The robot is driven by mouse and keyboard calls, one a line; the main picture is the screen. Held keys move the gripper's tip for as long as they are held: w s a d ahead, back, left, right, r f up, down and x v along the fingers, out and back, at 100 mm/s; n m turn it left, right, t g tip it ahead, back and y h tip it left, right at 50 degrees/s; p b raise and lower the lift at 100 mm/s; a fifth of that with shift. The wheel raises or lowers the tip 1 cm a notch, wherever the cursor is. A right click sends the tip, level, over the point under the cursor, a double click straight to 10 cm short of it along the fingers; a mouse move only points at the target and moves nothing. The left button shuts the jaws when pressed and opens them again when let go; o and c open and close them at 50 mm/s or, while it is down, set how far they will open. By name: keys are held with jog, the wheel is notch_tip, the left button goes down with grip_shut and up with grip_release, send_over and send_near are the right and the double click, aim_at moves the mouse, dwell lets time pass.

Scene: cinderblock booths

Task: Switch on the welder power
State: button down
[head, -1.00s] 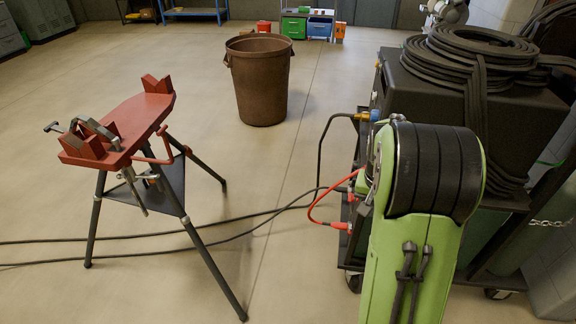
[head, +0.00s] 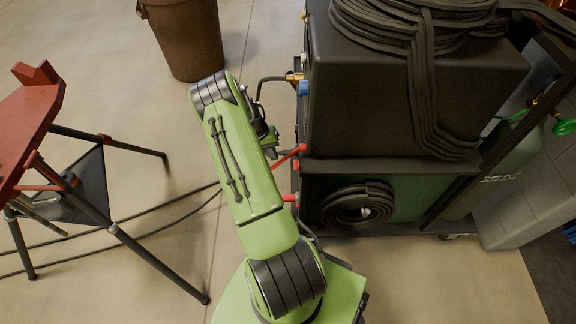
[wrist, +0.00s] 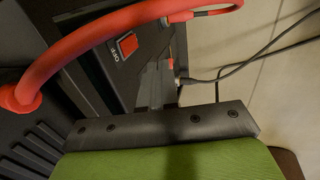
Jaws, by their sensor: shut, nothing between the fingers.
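The welder (head: 405,95) is a large black box on a cart, right of my arm in the head view. In the wrist view a red rocker switch (wrist: 128,45) sits on its dark front panel beside an "OFF" label. My gripper (wrist: 157,78) is shut and empty, its grey fingers pointing at the panel just below and right of the switch, seemingly apart from it. In the head view my gripper (head: 271,148) is beside the welder's left face, partly hidden by my arm. The switch is hidden there.
A thick red cable (wrist: 110,38) arches across the wrist view near the switch; red connectors (head: 290,198) jut from the welder's side. Coiled black cable (head: 400,20) lies on top.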

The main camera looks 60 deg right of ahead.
jog(key=s+d+f+b, duration=0.3)
jog(key=s+f, duration=0.3)
jog(key=f, duration=0.4)
jog(key=shift+s+d, duration=0.15)
jog(key=shift+s, duration=0.05)
jog(key=shift+s, duration=0.1)
